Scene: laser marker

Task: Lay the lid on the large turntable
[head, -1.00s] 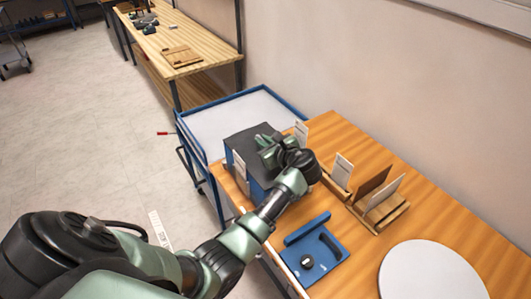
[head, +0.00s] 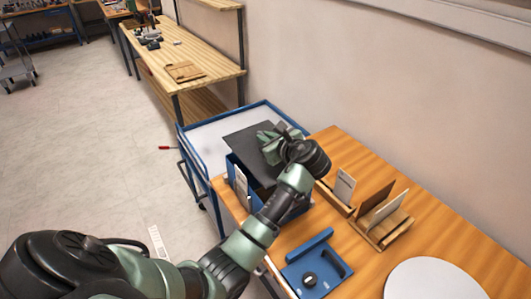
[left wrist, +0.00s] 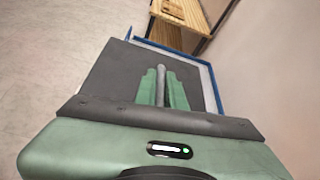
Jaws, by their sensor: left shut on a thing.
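The lid (head: 246,143) is a flat dark grey panel. It is raised off the blue box (head: 294,208), whose dark inside shows below it. My left gripper (head: 268,143) is shut on the lid; in the left wrist view the green fingers (left wrist: 163,88) close on a grey bar on the lid (left wrist: 108,78). The large turntable (head: 436,280) is a bare white disc at the lower right, cut by the picture's edge and well apart from the lid. My right gripper is not in view.
A blue trolley (head: 207,135) stands behind the box. Some bare tabletop lies between the holders and the turntable.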

